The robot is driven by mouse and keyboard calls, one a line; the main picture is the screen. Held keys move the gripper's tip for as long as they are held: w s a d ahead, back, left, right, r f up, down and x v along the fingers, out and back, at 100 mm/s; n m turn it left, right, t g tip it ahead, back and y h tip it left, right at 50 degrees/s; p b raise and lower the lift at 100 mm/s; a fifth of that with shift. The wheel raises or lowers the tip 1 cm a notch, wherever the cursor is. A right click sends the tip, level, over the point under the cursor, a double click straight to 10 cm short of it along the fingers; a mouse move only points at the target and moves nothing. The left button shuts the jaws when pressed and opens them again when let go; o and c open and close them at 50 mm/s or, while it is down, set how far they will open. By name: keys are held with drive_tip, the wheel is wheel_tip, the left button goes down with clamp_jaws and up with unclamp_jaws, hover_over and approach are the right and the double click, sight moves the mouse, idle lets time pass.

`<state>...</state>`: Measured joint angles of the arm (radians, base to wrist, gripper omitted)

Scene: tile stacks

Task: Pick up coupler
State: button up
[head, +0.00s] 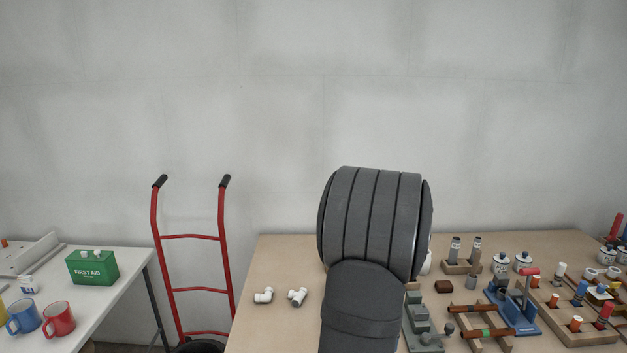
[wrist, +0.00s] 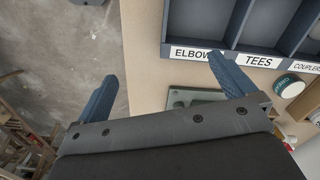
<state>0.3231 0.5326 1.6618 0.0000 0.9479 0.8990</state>
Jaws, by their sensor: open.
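No fitting in view can be surely told as the coupler. Two white pipe fittings lie on the wooden bench in the head view: an elbow-like one (head: 263,296) and a branched one (head: 298,297) to its right. A white piece (head: 427,264) shows partly behind my arm, too hidden to name. In the wrist view my gripper (wrist: 162,67) has its two blue fingers wide apart with nothing between them. My arm hides the gripper in the head view.
A dark bin (wrist: 205,22) with compartments labelled ELBOWS, TEES and COUPLERS stands beyond the fingers. A green-and-white round item (wrist: 288,86) is near it. Tools and blocks crowd the bench's right side. A red hand truck (head: 190,237) stands left of the bench (head: 270,252).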

idle(0.3)
drive_tip(key=c, duration=0.9)
drive_tip(key=w+a+r+n+t+h, duration=0.1)
drive_tip(key=w+a+r+n, duration=0.15)
drive_tip(key=w, duration=0.55)
drive_tip(key=w+a+r+n+t, duration=0.15)
drive_tip(key=w+a, duration=0.25)
drive_tip(key=w, duration=0.4)
drive_tip(key=w+a+r+n+h, duration=0.1)
drive_tip(key=w+a+r+n, duration=0.2)
drive_tip(key=w, duration=0.5)
drive_tip(key=x, duration=1.1)
drive_tip(key=shift+d+f, duration=0.2)
drive_tip(key=f, duration=0.1)
drive_tip(key=w+d+f, duration=0.1)
drive_tip(key=f, duration=0.2)
drive_tip(key=shift+w+d, duration=0.3)
drive_tip(key=shift+d, duration=0.05)
drive_tip(key=shift+w+f, duration=0.15)
drive_tip(key=shift+f, duration=0.3)
